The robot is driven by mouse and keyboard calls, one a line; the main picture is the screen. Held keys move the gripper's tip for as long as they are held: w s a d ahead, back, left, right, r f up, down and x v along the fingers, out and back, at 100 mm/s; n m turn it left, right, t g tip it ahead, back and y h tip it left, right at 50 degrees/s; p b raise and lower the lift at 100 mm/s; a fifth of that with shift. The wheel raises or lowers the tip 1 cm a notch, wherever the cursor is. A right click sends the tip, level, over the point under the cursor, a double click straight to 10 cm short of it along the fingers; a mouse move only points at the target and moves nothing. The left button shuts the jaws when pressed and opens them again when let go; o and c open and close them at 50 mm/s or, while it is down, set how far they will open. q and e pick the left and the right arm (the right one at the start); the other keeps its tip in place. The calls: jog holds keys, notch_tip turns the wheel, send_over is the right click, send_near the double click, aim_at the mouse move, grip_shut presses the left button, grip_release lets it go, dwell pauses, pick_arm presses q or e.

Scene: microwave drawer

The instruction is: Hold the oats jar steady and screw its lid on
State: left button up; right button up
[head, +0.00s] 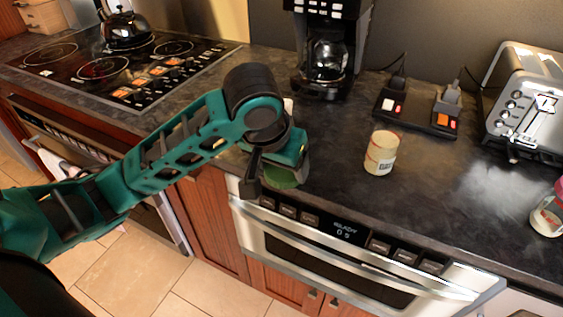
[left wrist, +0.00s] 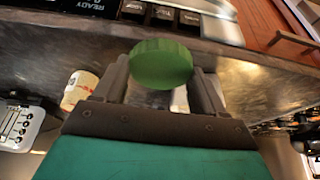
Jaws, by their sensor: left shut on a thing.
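My left gripper (head: 277,172) is shut on a round green ribbed lid (head: 282,178), at the front edge of the dark counter above the microwave drawer. In the left wrist view the lid (left wrist: 161,64) sits between the two finger tips (left wrist: 160,78). A pale cream jar with a small label (head: 380,154) stands upright on the counter, right of the gripper and apart from it. It looks like the oats jar, but I cannot read the label. It also shows in the left wrist view (left wrist: 79,90). My right gripper is not in view.
A jar with a pink top (head: 548,214) stands at the right edge. A toaster (head: 525,105), a dark switch panel (head: 418,112) and a coffee maker (head: 327,50) line the back. A cooktop (head: 115,65) is at left. The counter around the cream jar is clear.

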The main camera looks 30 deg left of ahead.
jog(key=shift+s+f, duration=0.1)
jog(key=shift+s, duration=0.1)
pick_arm(q)
jog(key=shift+s, duration=0.15)
jog(key=shift+w+d+b, duration=0.2)
jog(key=shift+w+b, duration=0.1)
jog(key=shift+w, duration=0.05)
jog(key=w+d+r+m+h, duration=0.1)
jog(key=w+d+r+m, duration=0.3)
jog(key=w+d+r, duration=0.8)
jog(key=w+d, duration=0.2)
jog(key=w, duration=0.1)
jog(key=shift+w+d+r+m+h, duration=0.15)
jog(key=shift+d+m+h, duration=0.15)
jog(key=shift+h, duration=0.1)
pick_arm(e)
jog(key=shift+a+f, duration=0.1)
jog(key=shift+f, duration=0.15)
pick_arm(q)
jog(key=shift+a, duration=0.1)
